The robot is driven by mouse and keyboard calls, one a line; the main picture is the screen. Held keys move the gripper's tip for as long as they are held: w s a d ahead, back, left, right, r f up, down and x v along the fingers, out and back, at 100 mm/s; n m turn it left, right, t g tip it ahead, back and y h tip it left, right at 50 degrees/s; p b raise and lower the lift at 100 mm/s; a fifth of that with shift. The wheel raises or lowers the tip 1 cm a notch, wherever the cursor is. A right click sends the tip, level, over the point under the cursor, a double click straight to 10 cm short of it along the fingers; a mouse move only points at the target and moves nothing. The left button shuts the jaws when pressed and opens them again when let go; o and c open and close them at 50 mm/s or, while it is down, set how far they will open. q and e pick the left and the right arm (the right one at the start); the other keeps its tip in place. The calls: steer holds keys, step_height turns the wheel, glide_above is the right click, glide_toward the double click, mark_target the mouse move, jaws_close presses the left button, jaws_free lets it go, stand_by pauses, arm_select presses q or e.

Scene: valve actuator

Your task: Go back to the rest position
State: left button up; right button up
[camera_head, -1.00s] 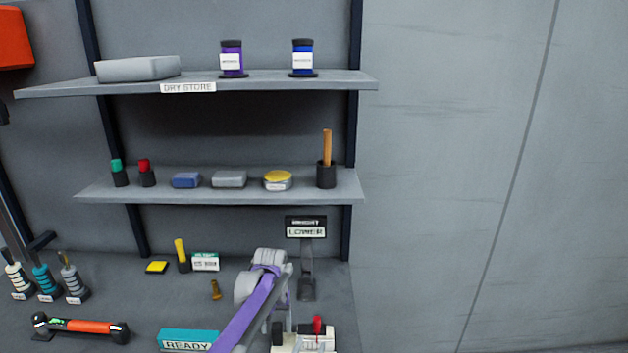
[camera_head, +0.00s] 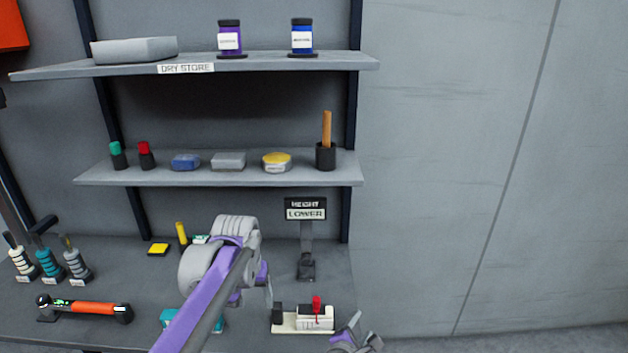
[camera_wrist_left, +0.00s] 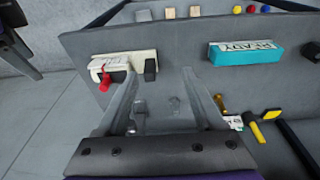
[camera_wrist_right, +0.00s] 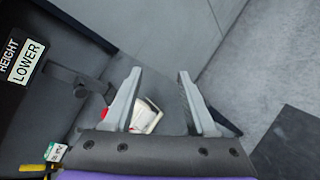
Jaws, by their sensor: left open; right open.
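My left arm (camera_head: 205,300) comes in from the lower left of the head view. Its gripper is mostly hidden there behind the arm. In the left wrist view my left gripper (camera_wrist_left: 160,92) is open and empty, with its fingers above the grey bench. My right gripper (camera_head: 362,335) is at the bottom edge of the head view, right of the cream unit (camera_head: 303,318) with a red lever. In the right wrist view my right gripper (camera_wrist_right: 159,75) is open and empty; the cream unit shows partly behind a finger.
A teal READY block (camera_wrist_left: 245,52) lies on the bench (camera_head: 110,280). The HEIGHT LOWER sign (camera_head: 306,209) stands behind the cream unit. An orange-handled tool (camera_head: 88,308) lies at left. Two shelves (camera_head: 220,174) hold jars and small items. The wall at right is clear.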

arm_select(q)
steer(key=s+a+f+t, duration=0.2)
steer(key=s+f, duration=0.1)
steer(key=s, duration=0.8)
steer(key=s+a+f+t, duration=0.2)
steer(key=s+f, duration=0.2)
steer(key=s, duration=0.7)
steer(key=shift+f, duration=0.2)
arm_select(e)
steer(key=s+d+m+g+y, duration=0.2)
steer(key=s+d+m+y, duration=0.1)
steer(key=s+m, duration=0.7)
steer(key=s+d+r+m+g+y, duration=0.1)
steer(key=s+d+m+g+y, duration=0.1)
steer(key=s+m, duration=0.9)
steer(key=shift+d+r+g+y, duration=0.25)
steer(key=shift+d+g+y, duration=0.15)
steer(key=shift+d+g, duration=0.35)
